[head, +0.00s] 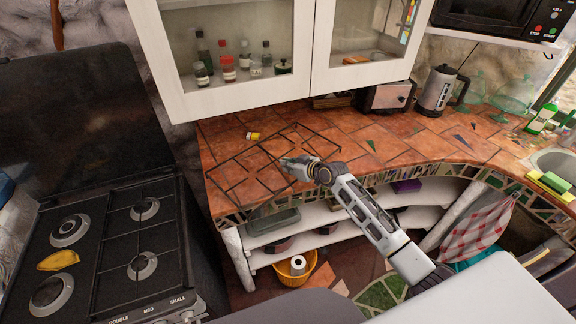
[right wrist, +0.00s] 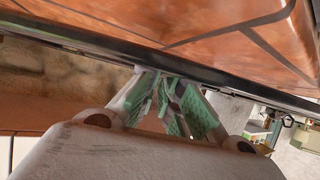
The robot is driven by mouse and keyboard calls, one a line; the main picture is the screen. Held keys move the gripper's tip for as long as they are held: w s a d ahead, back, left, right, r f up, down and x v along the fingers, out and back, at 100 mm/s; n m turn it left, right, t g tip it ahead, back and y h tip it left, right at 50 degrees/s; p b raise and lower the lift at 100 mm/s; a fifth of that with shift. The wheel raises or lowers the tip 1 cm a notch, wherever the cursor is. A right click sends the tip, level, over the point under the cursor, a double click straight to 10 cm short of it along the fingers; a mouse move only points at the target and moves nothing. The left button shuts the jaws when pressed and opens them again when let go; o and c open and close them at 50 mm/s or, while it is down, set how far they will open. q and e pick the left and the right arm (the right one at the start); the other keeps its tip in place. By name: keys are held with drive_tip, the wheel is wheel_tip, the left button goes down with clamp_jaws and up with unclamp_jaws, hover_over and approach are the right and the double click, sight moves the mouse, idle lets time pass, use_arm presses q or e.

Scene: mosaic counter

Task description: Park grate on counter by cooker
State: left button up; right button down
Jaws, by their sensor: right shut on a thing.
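The grate (head: 262,148), a thin black bar frame, is over the left end of the tiled counter (head: 415,125), beside the cooker (head: 100,235). My right gripper (head: 290,162) reaches in from the lower right and is shut on the grate's near edge bar. In the right wrist view, the green-padded fingers (right wrist: 172,98) close at the dark bar (right wrist: 85,42), with orange tiles behind it. I cannot tell whether the grate touches the tiles or hangs just above them. My left gripper is not in view.
A small yellow-and-red item (head: 253,136) is on the counter at the grate's far side. A toaster (head: 387,97) and kettle (head: 438,90) stand further right. A white cabinet (head: 305,100) overhangs the counter. A yellow object (head: 58,260) lies on the cooker. Tiles right of the grate are clear.

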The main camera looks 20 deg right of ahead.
drive_tip(key=shift+r, duration=0.1)
drive_tip(key=c, duration=1.5)
unclamp_jaws()
drive_tip(key=shift+f, duration=0.3)
drive_tip(key=shift+r+v, duration=0.1)
drive_tip(key=shift+v, duration=2.95)
drive_tip(key=shift+r+v, duration=0.15)
drive_tip(key=shift+v, duration=2.9)
drive_tip(key=shift+w, duration=0.15)
